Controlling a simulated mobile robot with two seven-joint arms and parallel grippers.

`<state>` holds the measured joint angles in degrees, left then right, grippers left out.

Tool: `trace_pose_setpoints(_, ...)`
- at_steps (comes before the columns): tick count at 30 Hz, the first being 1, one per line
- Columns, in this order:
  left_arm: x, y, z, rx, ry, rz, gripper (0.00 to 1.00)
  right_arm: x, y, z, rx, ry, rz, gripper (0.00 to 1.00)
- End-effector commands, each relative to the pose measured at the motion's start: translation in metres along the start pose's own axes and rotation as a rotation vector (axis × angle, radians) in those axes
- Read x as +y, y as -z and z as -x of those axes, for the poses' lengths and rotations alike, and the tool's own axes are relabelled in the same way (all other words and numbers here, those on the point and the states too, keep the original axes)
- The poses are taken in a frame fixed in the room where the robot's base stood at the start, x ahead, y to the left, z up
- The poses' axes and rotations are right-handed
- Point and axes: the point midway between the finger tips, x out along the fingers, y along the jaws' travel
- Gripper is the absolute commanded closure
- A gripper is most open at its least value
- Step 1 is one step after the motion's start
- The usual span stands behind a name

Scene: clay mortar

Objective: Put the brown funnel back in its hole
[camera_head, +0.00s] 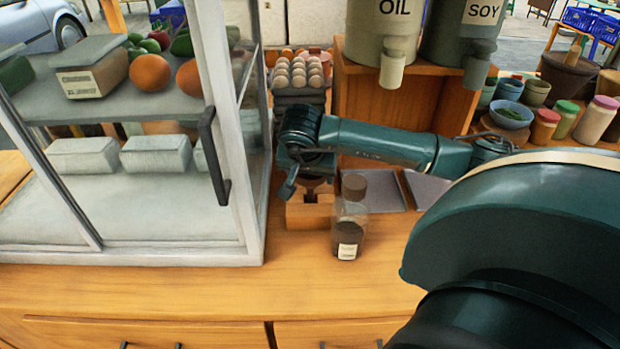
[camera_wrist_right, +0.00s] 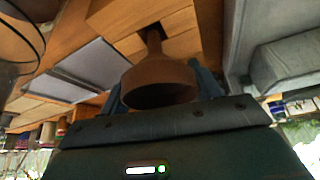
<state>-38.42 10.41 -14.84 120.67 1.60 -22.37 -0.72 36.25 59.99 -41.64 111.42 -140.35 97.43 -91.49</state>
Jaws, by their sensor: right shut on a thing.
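My right gripper (camera_head: 298,182) is shut on the brown funnel (camera_wrist_right: 158,82), low over the wooden holder beside the glass cabinet. In the right wrist view the funnel's wide mouth is near the camera and its narrow stem points away, towards the holder (camera_wrist_right: 115,12). A dark square hole in the holder shows around the stem. I cannot tell whether the stem tip is inside it. In the head view the gripper mostly hides the funnel; the holder (camera_head: 308,216) shows below. My left gripper is not in view.
The glass cabinet (camera_head: 250,200) stands close left of the gripper. A glass jar with dark contents (camera_head: 350,220) stands just right of the holder. Grey trays (camera_head: 425,188) lie behind it. Egg trays (camera_head: 298,85) are at the back. The front counter (camera_head: 300,290) is clear.

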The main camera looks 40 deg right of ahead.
Motion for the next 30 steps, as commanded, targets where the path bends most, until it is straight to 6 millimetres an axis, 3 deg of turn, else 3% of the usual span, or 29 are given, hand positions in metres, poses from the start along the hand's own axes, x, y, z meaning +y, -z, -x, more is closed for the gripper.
trace_pose_setpoints(30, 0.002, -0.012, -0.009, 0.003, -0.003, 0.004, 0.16, 0.001, -0.008, -0.016, 0.0, -0.001, 0.001, 0.62)
